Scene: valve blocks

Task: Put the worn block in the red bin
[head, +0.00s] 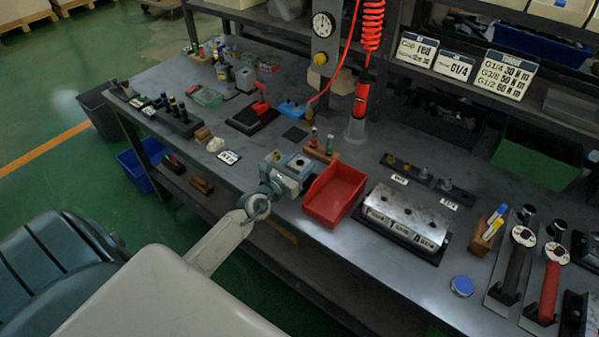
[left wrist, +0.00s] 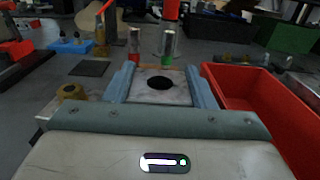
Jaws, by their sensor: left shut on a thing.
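My left gripper (head: 297,168) is shut on a grey metal block (head: 299,161) with a dark round hole in its top. In the left wrist view the block (left wrist: 160,84) sits between the two blue-grey fingers. The red bin (head: 347,209) is an open tray on the bench, just right of the gripper; it also shows at the right of the left wrist view (left wrist: 268,108). Its visible inside looks empty. The block is outside the bin, beside its left wall. I cannot tell whether it touches the bench. My right gripper is not in view.
A brass fitting (left wrist: 70,92) shows left of the gripper. A wooden stand (head: 322,152) with small cylinders is behind the gripper. A long metal block with several holes (head: 408,211) lies right of the bin. A red coiled hose (head: 372,40) hangs at the back.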

